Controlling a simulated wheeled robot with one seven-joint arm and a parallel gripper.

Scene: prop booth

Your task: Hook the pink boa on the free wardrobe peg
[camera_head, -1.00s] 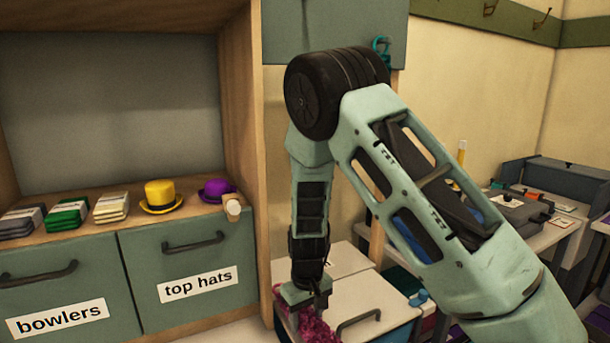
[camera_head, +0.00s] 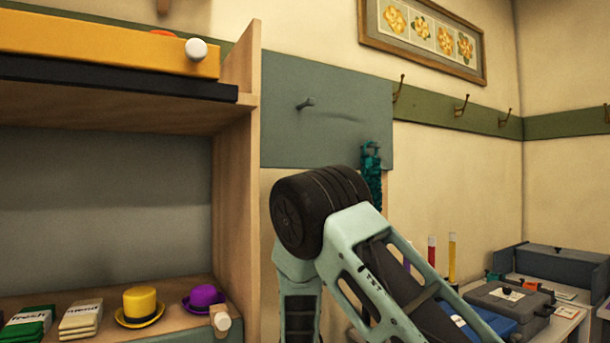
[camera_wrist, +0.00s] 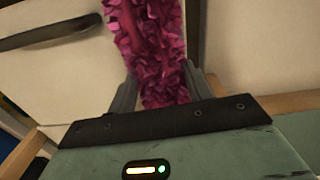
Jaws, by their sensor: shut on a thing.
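The pink boa (camera_wrist: 150,50) shows in the wrist view, running up from between the fingers of my gripper (camera_wrist: 163,92), which is shut on it. In the head view the boa and my gripper are below the picture's edge; only my arm shows. A grey-green panel (camera_head: 335,140) on the wall carries a bare peg (camera_head: 305,104) at its upper left. A teal boa (camera_head: 371,170) hangs at the panel's lower right, covering whatever holds it.
A wooden shelf unit (camera_head: 237,175) stands left of the panel, with a yellow top hat (camera_head: 140,306) and a purple bowler (camera_head: 203,297). Brass hooks (camera_head: 461,106) line a green rail to the right. A cluttered table (camera_head: 565,320) stands at the lower right.

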